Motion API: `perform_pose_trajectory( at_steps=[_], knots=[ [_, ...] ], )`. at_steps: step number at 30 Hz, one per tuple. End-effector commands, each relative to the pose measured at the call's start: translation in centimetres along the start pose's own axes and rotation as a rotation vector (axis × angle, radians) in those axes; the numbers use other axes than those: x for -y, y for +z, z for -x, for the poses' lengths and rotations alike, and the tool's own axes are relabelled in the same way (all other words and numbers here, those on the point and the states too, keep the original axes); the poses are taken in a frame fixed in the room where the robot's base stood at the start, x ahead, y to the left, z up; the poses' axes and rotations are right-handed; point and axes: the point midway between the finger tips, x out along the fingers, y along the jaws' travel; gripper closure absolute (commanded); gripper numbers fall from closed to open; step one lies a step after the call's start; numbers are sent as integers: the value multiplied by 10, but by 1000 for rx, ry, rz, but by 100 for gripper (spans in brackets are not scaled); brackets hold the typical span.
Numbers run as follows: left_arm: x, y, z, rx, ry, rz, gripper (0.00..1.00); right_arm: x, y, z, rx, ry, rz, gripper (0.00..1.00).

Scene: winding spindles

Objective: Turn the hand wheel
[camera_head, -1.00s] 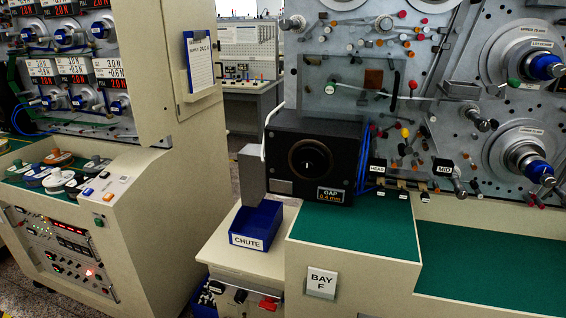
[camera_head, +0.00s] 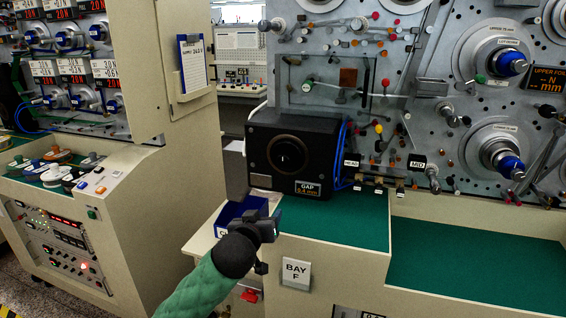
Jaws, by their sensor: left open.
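Several round wheel-like knobs sit on the sloped console top at the left, among them a white wheel (camera_head: 54,176) and an orange-topped wheel (camera_head: 57,153). A black box marked GAP (camera_head: 322,150) stands right of centre with a large round black dial (camera_head: 288,154) on its front. I cannot tell which of these is the hand wheel. My left gripper (camera_head: 268,226) is open and empty, below the GAP box and in front of the blue chute bin (camera_head: 232,213), partly hiding it. It is apart from the dial and the console wheels. My right gripper is not in view.
A green-topped bench (camera_head: 470,262) with a raised step (camera_head: 350,228) runs along the right, below a panel of spindles and rollers (camera_head: 440,60). A BAY F card (camera_head: 296,274) hangs on its front. The tall cream cabinet (camera_head: 150,90) stands left, with a floor gap between.

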Motion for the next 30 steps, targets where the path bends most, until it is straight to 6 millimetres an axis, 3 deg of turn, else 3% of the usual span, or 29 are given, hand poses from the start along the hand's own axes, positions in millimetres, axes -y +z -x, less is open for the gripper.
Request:
perform_pose_trajectory(
  at_steps=[1, 6, 11, 21, 24, 30],
  knots=[
    [-6, -19, -5, -34, 14, -2, 41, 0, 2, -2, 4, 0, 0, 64],
    [-23, -67, -16, -121, 61, 6, 41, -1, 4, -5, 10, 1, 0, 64],
    [-33, -95, -21, -172, 92, 12, 41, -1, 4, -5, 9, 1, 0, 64],
    [-40, -112, -33, -194, 108, 15, 41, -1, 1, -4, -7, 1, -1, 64],
    [-41, -115, -43, -194, 108, 15, 41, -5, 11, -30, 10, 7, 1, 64],
    [-44, -120, -67, -195, 107, 15, 41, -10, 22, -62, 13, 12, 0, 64]
  ],
)
